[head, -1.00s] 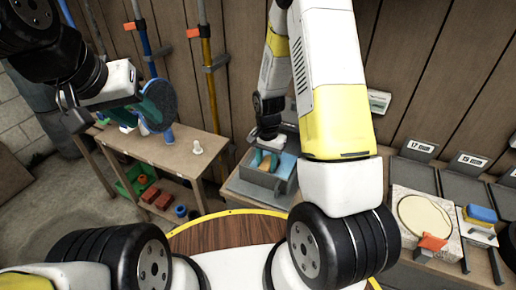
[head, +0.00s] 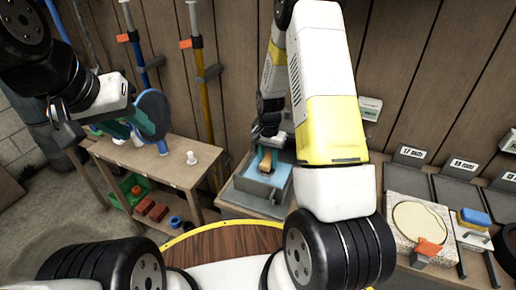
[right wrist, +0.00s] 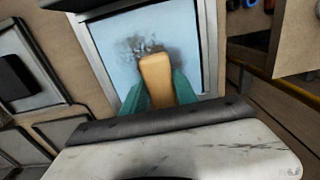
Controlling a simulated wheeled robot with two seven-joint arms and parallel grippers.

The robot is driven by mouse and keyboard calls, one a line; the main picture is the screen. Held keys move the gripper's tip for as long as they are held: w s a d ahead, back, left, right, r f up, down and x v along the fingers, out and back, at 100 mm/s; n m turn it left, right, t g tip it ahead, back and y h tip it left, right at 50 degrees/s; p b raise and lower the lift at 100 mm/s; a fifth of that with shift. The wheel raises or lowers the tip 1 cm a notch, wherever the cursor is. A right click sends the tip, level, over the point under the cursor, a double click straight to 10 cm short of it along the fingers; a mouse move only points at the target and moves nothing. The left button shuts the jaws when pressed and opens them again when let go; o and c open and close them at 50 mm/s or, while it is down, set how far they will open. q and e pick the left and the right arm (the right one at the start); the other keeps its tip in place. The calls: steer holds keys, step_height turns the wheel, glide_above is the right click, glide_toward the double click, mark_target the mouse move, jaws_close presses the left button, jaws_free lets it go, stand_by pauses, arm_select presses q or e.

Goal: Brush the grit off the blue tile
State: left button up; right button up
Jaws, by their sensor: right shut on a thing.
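The blue tile (head: 284,178) lies in a grey tray (head: 256,194) on the bench at the middle of the head view. In the right wrist view the tile (right wrist: 190,28) is pale blue, with a dark patch of grit (right wrist: 130,48) on it. My right gripper (head: 265,157) is over the tile. Its teal fingers (right wrist: 160,95) are shut on a tan wooden-handled brush (right wrist: 157,78). The brush's end is beside and partly over the grit; bristles and contact are hidden. My left gripper (head: 125,128) is at the upper left, by a round blue disc; its opening is unclear.
The blue disc (head: 153,113) stands at the left wooden table (head: 150,163), with a white peg (head: 192,158) nearby. A stone slab (head: 399,210) and a blue-yellow sponge (head: 474,217) are at right.

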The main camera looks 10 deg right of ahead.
mark_target(269, 167)
steer(key=shift+s+d+r, duration=0.1)
steer(key=shift+s+d, duration=0.3)
steer(key=shift+d, duration=0.3)
steer(key=shift+s+a, duration=0.55)
steer(key=shift+s, duration=0.25)
steer(key=shift+s+a, duration=0.5)
steer(key=shift+s, duration=0.3)
steer(key=shift+s+a, duration=0.65)
steer(key=shift+s, duration=0.3)
steer(key=shift+s+a, duration=0.6)
steer(key=shift+s, duration=0.35)
steer(key=shift+s+a, duration=0.65)
steer(key=shift+s, duration=0.3)
steer(key=shift+s+d, duration=0.4)
steer(key=shift+d, duration=0.25)
steer(key=shift+w+d, duration=1)
steer(key=shift+w, duration=0.45)
steer(key=shift+w+d, duration=1)
steer(key=shift+w, duration=0.5)
steer(key=shift+w+d, duration=1)
steer(key=shift+w, duration=0.45)
steer(key=shift+r, duration=2.95)
steer(key=shift+r, duration=0.1)
